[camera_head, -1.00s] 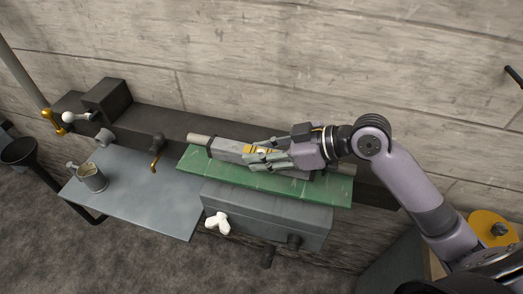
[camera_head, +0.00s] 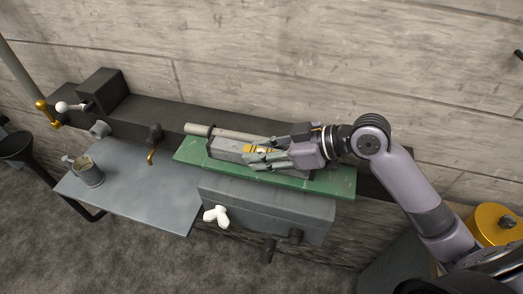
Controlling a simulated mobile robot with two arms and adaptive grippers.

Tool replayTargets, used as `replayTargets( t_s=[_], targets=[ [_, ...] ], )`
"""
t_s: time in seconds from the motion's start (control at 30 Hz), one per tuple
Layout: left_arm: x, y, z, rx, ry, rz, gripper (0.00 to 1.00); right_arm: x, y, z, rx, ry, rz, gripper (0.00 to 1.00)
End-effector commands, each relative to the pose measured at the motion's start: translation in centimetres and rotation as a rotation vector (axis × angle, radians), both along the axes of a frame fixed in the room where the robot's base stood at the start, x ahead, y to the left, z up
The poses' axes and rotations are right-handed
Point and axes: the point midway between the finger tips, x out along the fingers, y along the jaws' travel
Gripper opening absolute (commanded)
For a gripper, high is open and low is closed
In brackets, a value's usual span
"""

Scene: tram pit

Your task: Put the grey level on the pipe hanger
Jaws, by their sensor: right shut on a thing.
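The grey level (camera_head: 226,150) is a long grey bar with a yellow part near its middle, over the green board (camera_head: 195,164). My right gripper (camera_head: 262,157) is shut on the level near its middle, and the fingers hide part of it. I cannot tell whether the level touches the board. A pale pipe (camera_head: 235,134) with a dark ring lies just behind the level. I cannot make out with certainty which thing is the pipe hanger. My left gripper is not in view.
A grey sheet-metal table (camera_head: 135,195) with a metal mug (camera_head: 88,172) is at the left. A grey box (camera_head: 262,208) with a white knob (camera_head: 216,215) sits below the board. The concrete wall (camera_head: 290,60) stands behind. A dark peg (camera_head: 519,54) shows at the right edge.

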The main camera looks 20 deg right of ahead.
Motion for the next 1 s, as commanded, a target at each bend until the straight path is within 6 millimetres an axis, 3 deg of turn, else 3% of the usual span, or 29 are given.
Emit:
replayTargets(
  t_s=[0.17,0.2,0.5,0.83,1.0],
  targets=[
    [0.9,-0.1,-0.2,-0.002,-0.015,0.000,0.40,0.0,0.0,-0.4,0.000,0.000,0.000,0.00],
    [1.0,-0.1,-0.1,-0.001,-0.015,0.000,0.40,0.0,0.0,-0.3,0.000,-0.001,0.000,0.30],
    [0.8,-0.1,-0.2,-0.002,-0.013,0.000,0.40,0.0,0.0,-0.3,0.000,0.000,0.000,0.50],
    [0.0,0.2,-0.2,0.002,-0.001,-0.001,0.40,0.0,-0.1,-0.3,-0.001,0.001,-0.001,0.51],
    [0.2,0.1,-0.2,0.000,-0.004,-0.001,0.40,-0.9,-1.5,0.4,-0.004,0.001,-0.003,0.51]
  ],
)
